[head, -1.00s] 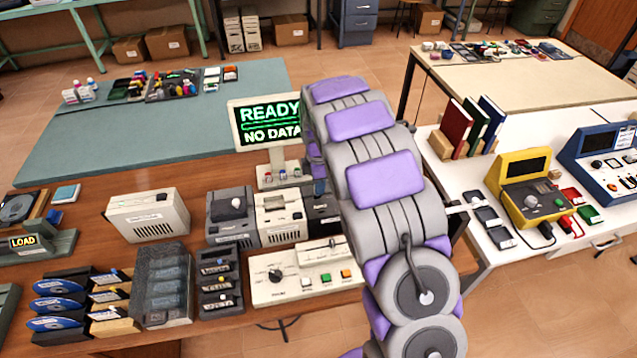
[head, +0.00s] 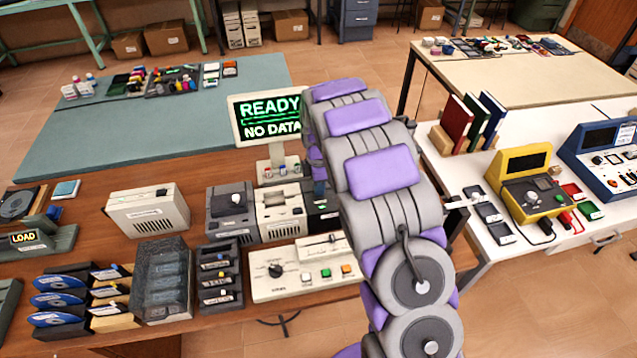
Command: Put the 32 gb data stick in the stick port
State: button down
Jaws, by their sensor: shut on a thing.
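My purple and grey arm reaches from the lower right toward the row of devices and covers much of the middle. A small part of my gripper (head: 319,187) shows past the arm's left edge, just above a dark device (head: 322,211). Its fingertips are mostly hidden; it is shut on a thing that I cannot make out. I cannot identify the 32 gb data stick or read its label. The stick port is not clearly identifiable; the dark device beside the white one is partly covered by my arm. A monitor (head: 266,120) behind reads "READY NO DATA".
A white slotted device (head: 279,212) and a grey device with a white knob (head: 231,214) stand left of the dark one. A control panel (head: 300,272) and a dark rack (head: 219,279) are in front. A yellow instrument (head: 524,182) stands on the right table.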

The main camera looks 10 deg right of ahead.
jog(key=c, duration=1.1)
grip_release()
jog(key=shift+r, duration=0.15)
jog(key=shift+r+p, duration=1.45)
jog(key=shift+r, duration=2.5)
